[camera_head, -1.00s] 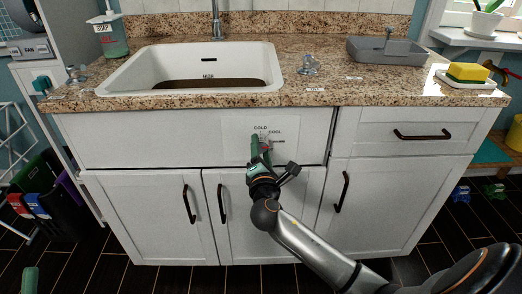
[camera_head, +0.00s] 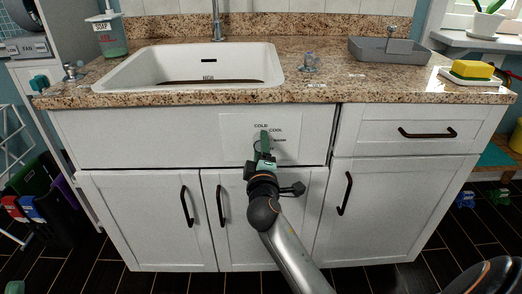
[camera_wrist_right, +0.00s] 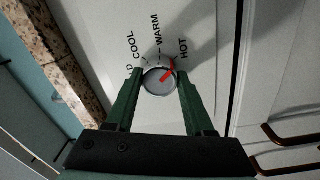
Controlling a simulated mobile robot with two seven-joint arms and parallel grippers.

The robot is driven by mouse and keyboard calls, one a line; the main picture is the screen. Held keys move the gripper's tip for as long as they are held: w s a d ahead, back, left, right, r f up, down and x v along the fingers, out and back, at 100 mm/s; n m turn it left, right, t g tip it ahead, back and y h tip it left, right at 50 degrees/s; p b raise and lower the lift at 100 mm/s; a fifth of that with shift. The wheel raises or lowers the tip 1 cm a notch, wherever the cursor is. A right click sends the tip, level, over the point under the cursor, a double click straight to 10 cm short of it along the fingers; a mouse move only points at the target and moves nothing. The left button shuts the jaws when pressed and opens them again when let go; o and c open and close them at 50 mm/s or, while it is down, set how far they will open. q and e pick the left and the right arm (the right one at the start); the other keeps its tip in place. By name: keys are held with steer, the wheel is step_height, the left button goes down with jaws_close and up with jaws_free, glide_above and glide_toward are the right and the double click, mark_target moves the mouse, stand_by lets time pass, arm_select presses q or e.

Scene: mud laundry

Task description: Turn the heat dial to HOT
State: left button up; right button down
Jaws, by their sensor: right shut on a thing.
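The heat dial is a round grey knob (camera_wrist_right: 152,84) with a red pointer, set on a white label panel (camera_head: 289,124) on the cabinet front under the sink. In the right wrist view, COOL, WARM and HOT are printed around it. The pointer aims up and right, at the HOT side past WARM. My right gripper (camera_wrist_right: 160,88) has its green fingers on either side of the knob, shut on it. In the head view, this gripper (camera_head: 264,142) hides the knob. A green fingertip of my left gripper (camera_head: 14,287) shows at the lower left edge; its opening is not visible.
The granite counter (camera_head: 330,92) overhangs the panel, with a white sink (camera_head: 120,77) above. Black handles (camera_head: 187,206) stick out from the doors below, and a drawer handle (camera_head: 428,133) is to the right. The floor in front is clear.

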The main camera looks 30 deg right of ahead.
arm_select(q)
steer(key=shift+d+f, duration=0.1)
steer(key=shift+f, duration=0.25)
arm_select(e)
steer(key=shift+f+m, duration=0.1)
steer(key=shift+m, duration=0.7)
arm_select(q)
steer(key=shift+b, duration=0.3)
arm_select(e)
steer(key=shift+c, duration=1.4)
jaws_free()
arm_select(q)
steer(key=shift+s, duration=0.1)
